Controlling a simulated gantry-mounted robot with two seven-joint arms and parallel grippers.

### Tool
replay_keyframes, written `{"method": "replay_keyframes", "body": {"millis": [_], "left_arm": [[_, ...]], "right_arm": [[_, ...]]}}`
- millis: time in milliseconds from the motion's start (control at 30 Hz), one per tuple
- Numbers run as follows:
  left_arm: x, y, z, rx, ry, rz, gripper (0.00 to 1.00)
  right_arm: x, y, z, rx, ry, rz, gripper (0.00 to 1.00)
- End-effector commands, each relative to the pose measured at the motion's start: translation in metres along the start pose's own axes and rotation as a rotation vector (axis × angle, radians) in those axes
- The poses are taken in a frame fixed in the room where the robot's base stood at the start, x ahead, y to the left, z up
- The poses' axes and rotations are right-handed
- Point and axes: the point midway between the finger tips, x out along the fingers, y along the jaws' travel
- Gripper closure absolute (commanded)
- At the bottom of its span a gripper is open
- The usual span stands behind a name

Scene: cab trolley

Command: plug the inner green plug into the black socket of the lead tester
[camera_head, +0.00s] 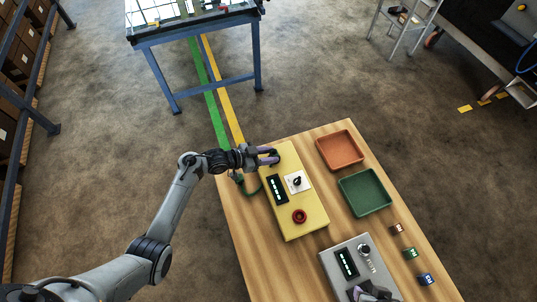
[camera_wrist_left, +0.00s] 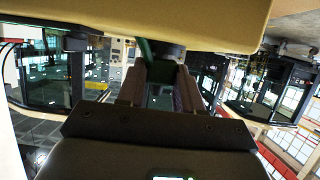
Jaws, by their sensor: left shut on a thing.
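A yellow box (camera_head: 310,213) with a dark display, a white dial plate and a red button lies on the wooden table; I take it to be the lead tester. My left gripper (camera_head: 270,157) is at its far left edge. A green lead (camera_head: 243,186) loops beside the box below this gripper. In the left wrist view the left gripper (camera_wrist_left: 160,92) is shut around the green lead's end (camera_wrist_left: 146,55), close under the box (camera_wrist_left: 140,22). A dark round part (camera_wrist_left: 168,49) shows against the box. The plug is mostly hidden; I cannot tell whether it is seated. My right gripper (camera_head: 372,293) is partly cut off at the bottom.
A grey box (camera_head: 336,258) with a display and knob lies nearer, by the right gripper. An orange tray (camera_head: 340,151) and a green tray (camera_head: 365,193) lie to the right. Small brown (camera_head: 397,229), green (camera_head: 411,253) and blue (camera_head: 427,280) blocks line the right edge.

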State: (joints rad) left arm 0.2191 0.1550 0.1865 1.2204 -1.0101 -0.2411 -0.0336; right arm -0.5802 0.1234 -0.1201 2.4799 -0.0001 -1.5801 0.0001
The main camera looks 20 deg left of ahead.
Motion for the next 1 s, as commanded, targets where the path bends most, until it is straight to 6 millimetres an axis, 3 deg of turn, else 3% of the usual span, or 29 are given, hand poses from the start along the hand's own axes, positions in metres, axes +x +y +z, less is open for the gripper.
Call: {"method": "replay_keyframes", "body": {"millis": [333,367,567,867,1000], "left_arm": [[0.004,0.002,0.011,-0.004,-0.005,0.002,1.0],[0.004,0.002,0.012,-0.005,-0.006,0.002,0.63],[0.004,0.003,0.014,-0.008,-0.008,0.004,0.35],[0.003,0.005,0.015,-0.01,-0.009,0.007,0.35],[-0.006,0.004,0.015,-0.01,-0.01,0.005,0.35]], "right_arm": [[0.006,0.0,0.002,-0.002,0.0,0.002,0.57],[0.006,0.0,0.002,-0.002,0.0,0.002,0.57],[0.006,-0.001,0.002,0.001,0.0,-0.001,0.57],[0.006,-0.002,0.001,0.007,0.001,-0.005,0.57],[0.004,-0.002,0.001,0.008,0.001,-0.006,0.57]]}}
